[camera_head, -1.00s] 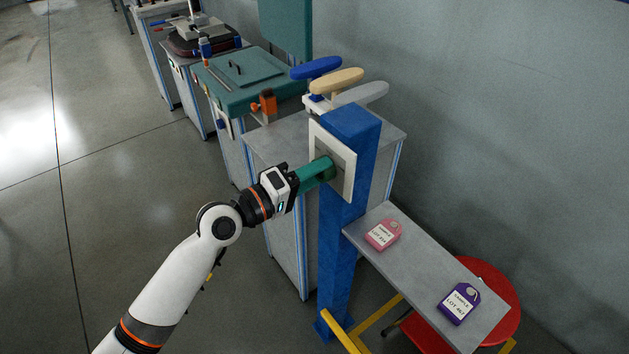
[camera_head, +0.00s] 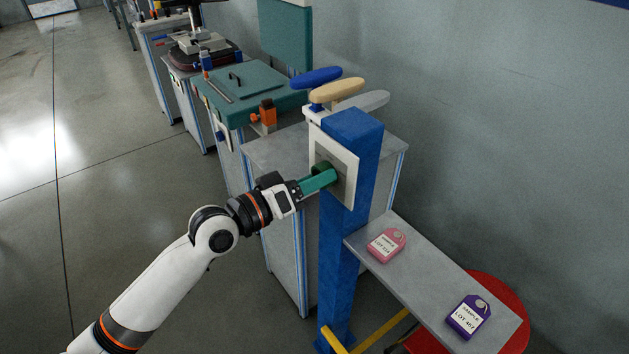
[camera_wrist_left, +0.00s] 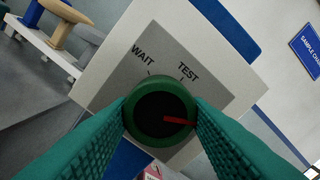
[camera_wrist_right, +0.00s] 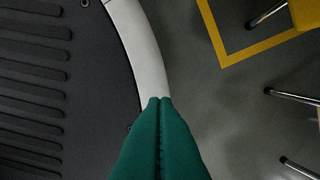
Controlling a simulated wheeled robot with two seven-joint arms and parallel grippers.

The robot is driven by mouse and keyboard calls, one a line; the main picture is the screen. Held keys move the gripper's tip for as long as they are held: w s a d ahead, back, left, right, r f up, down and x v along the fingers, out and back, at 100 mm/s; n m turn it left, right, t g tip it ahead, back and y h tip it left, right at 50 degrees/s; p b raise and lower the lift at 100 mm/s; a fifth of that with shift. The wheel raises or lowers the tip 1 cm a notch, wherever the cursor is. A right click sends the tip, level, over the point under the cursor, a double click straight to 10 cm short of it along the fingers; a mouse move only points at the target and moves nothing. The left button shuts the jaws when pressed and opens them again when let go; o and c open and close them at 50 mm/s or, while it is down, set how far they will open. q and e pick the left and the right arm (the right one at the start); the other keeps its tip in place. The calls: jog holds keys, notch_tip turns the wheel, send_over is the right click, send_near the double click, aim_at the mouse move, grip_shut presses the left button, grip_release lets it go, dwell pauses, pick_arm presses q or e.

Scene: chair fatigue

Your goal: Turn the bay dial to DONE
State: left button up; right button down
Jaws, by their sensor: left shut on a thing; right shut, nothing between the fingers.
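The bay dial (camera_wrist_left: 157,128) is a round dark green knob with a black face and a red pointer. It sits on a grey plate with a white frame (camera_head: 350,170) on a blue post (camera_head: 345,235). My left gripper (camera_head: 322,180) is shut on the dial, one finger on each side. In the left wrist view the pointer runs right and slightly down, towards the right finger. The words WAIT (camera_wrist_left: 142,55) and TEST (camera_wrist_left: 188,72) show above the knob; no DONE mark is visible. My right gripper (camera_wrist_right: 161,105) is shut and empty, seen only in its wrist view.
A grey shelf (camera_head: 420,275) right of the post holds a pink sample tag (camera_head: 386,245) and a purple one (camera_head: 467,316). A red round object (camera_head: 508,300) is below it. Cabinets with a teal machine (camera_head: 245,85) stand behind. Open floor lies left.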

pick_arm(q)
jog(key=shift+f, duration=0.1)
jog(key=o, duration=1)
